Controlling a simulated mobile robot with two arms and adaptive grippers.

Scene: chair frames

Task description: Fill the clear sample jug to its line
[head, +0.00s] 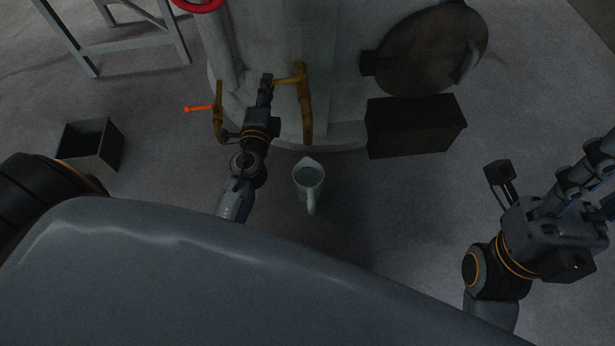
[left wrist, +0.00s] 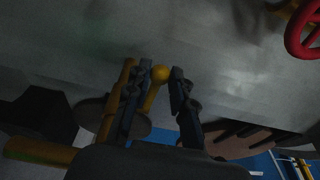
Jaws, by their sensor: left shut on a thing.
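The clear, pale jug (head: 309,176) stands upright on the floor below the tank, its handle towards me. Its fill line and the level inside cannot be made out. A brass pipe (head: 305,112) hangs on the tank, its lower end just above the jug in the picture. A yellow lever (head: 288,80) joins this pipe. My left gripper (head: 266,80) is shut on the yellow lever; in the left wrist view its fingers (left wrist: 156,92) stand either side of the lever with its yellow ball end (left wrist: 160,73). My right gripper (head: 588,172) is at the right edge, its fingers partly unclear.
A second brass pipe (head: 219,112) with an orange lever (head: 199,108) is left of my left gripper. A dark open box (head: 90,145) stands at left and a black box (head: 415,126) at right. A red wheel (head: 197,4) is on top. Floor right of the jug is clear.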

